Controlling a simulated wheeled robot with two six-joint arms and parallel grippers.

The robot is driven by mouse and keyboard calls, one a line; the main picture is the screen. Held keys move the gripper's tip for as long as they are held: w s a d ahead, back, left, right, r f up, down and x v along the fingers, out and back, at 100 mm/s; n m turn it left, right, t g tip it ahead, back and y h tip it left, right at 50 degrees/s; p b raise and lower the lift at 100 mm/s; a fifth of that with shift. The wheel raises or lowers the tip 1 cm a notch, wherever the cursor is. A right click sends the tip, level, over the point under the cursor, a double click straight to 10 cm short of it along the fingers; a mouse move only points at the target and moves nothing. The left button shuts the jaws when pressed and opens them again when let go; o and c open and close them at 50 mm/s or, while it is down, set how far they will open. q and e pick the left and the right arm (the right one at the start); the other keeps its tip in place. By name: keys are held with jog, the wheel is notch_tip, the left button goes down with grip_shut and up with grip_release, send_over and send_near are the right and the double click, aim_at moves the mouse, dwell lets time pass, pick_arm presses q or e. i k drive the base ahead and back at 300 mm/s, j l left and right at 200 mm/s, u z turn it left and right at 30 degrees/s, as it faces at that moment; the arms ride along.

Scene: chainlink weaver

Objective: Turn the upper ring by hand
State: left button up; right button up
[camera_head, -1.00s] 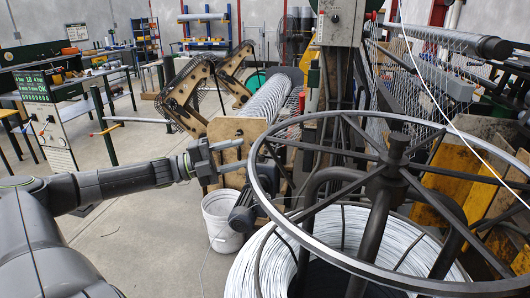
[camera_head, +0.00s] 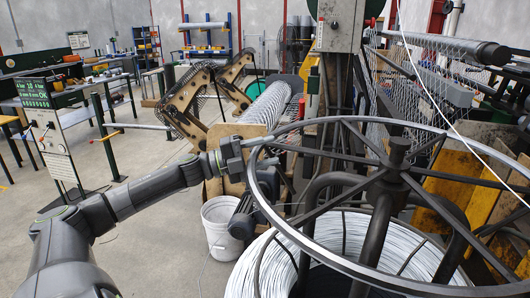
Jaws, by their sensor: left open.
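The upper ring (camera_head: 375,119) is a large grey metal wheel with spokes meeting at a dark central hub (camera_head: 397,150). It sits above a coil of pale wire (camera_head: 262,262). My left gripper (camera_head: 258,149) is open at the upper left part of the ring's rim. Its fingers overlap the rim in the picture; I cannot tell whether they touch it. My right gripper is not in view.
A white bucket (camera_head: 219,228) stands on the floor below my left arm. A roll of wire mesh (camera_head: 268,105) lies behind the gripper. A grey control panel (camera_head: 50,140) stands at the left. Open floor lies between panel and bucket.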

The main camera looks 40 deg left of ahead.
aim_at(394, 168)
jog(key=k+l, duration=0.4)
jog(key=l, duration=0.45)
jog(key=k+l, duration=0.1)
jog(key=l, duration=0.35)
